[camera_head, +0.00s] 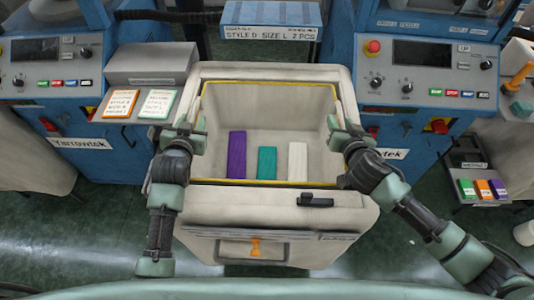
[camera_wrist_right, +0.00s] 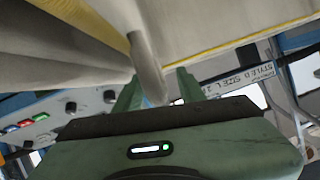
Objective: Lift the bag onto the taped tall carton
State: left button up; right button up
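The bag is probably the open cream container (camera_head: 270,105) with a yellow-edged rim, upright in the middle of the head view. It holds a purple block (camera_head: 236,155), a teal block (camera_head: 267,162) and a white block (camera_head: 298,162). My left gripper (camera_head: 186,134) is at its left rim, fingers apart. My right gripper (camera_head: 347,138) is at its right rim. In the right wrist view my right gripper (camera_wrist_right: 156,92) has its fingers apart, with a grey rod-like handle (camera_wrist_right: 147,65) between them. I cannot make out a taped tall carton.
Blue knitting machines with control panels stand left (camera_head: 50,65) and right (camera_head: 425,65). A blue box labelled style D (camera_head: 271,33) is behind. Orange and green cards (camera_head: 120,104) lie at left. A small shelf of coloured blocks (camera_head: 482,192) is at right. Green floor shows in front.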

pick_arm(q)
jog(key=shift+w+f, duration=0.25)
jog(key=shift+w, duration=0.3)
pick_arm(e)
jog(key=shift+w+f, duration=0.2)
jog(key=shift+w, duration=0.35)
pick_arm(q)
grip_shut()
pick_arm(e)
grip_shut()
pick_arm(q)
jog(key=shift+r, duration=0.1)
pick_arm(e)
jog(key=shift+r, duration=0.1)
